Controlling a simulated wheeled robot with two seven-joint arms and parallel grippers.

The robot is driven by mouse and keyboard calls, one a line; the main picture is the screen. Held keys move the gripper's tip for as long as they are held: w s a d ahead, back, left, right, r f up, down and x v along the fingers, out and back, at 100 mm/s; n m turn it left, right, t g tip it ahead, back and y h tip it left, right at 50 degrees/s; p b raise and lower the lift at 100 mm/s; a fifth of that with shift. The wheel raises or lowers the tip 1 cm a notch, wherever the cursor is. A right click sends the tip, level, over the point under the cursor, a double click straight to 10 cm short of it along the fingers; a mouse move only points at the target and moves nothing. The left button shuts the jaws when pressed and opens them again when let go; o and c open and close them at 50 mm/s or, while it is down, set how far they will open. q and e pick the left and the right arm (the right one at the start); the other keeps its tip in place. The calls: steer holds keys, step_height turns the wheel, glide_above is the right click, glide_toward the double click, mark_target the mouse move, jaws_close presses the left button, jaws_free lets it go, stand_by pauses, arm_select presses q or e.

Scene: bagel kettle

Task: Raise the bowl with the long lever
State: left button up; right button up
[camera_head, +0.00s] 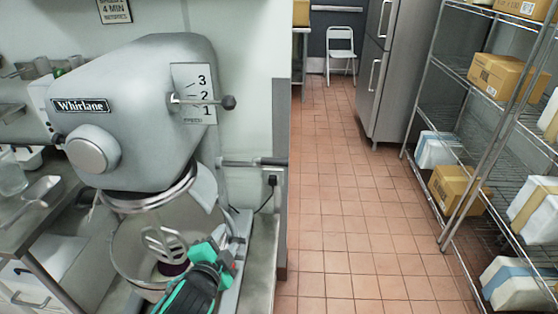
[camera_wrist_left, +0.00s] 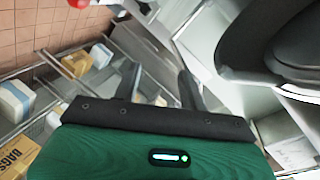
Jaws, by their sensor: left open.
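The grey stand mixer (camera_head: 150,110) stands at the left in the head view. My left gripper (camera_head: 217,257) is in front of the bowl's right side, below and left of the long lever. Its two fingers (camera_wrist_left: 160,88) are apart with nothing between them.
A wall edge (camera_head: 282,190) and a cord with a plug (camera_head: 271,181) are just right of the mixer. A wire shelf with boxes (camera_head: 497,76) stands at the far right. The tiled floor between is clear. A small red thing (camera_wrist_left: 78,3) shows at the wrist view's top edge.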

arm_select(q)
steer(key=w+d+r+m+t+h, duration=0.4)
steer(key=w+d+r+m+h, duration=0.15)
steer(key=r+m, duration=0.5)
steer(key=d+p+x, duration=0.1)
steer(key=p+x, duration=0.2)
steer(key=x, duration=1)
steer(key=shift+d, duration=0.3)
arm_select(e)
steer(key=r, duration=0.3)
steer(key=shift+a+r, duration=0.15)
steer(key=shift+a, duration=0.05)
arm_select(q)
steer(key=shift+w+r+h, duration=0.1)
steer(key=shift+r+h, duration=0.05)
steer(key=shift+h, duration=0.1)
arm_select(e)
steer(key=shift+a, duration=0.1)
arm_select(q)
jaws_close()
arm_select(e)
steer(key=shift+a, duration=0.25)
